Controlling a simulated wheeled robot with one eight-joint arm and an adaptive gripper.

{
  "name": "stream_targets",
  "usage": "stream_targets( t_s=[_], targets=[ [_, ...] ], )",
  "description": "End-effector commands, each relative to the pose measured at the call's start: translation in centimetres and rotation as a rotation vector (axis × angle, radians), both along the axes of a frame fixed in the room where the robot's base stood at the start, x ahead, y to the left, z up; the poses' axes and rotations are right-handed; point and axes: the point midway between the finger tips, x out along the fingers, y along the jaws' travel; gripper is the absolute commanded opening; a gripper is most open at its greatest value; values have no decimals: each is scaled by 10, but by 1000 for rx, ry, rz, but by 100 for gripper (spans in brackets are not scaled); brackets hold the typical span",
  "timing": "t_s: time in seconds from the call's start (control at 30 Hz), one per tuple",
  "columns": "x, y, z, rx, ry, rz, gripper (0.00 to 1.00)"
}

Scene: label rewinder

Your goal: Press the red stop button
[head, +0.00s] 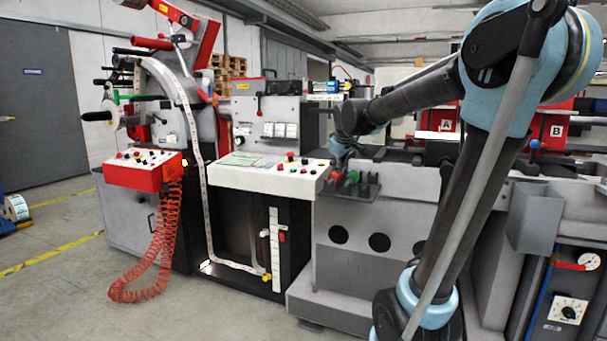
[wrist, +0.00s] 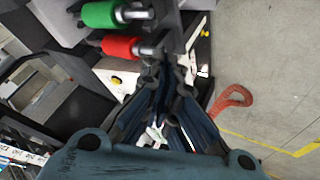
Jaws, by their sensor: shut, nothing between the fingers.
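A red cylindrical knob (wrist: 122,46) and a green one (wrist: 103,14), each on a metal shaft, sit side by side in the wrist view. In the head view the red knob (head: 337,177) and the green knob (head: 352,176) are at the end of the grey machine. Small red buttons also stand on the white control panel (head: 240,178); I cannot read which red one is marked stop. My gripper (wrist: 168,70) is shut and empty, its fingertips just beside the red knob's shaft in the picture. Contact cannot be told. In the head view it is small, near the knobs.
A red control box (head: 134,178) with a coiled red cable (head: 150,265) stands left of the white panel. The grey machine bed (head: 375,230) lies below the knobs. The concrete floor at the left front is clear, with yellow lines.

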Motion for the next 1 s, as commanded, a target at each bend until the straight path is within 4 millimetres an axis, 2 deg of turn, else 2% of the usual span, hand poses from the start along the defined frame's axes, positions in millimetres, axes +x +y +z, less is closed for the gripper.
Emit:
stream_targets(
  t_s=[0.03,0.2,0.4,0.6,1.0],
  targets=[
    [21,17,10,-13,-27,40,0],
    [81,69,36,-59,-125,162,0],
    [131,121,56,-103,-217,269,0],
    [152,147,64,-124,-262,317,0],
    [154,149,64,-126,-267,323,0]
  ],
)
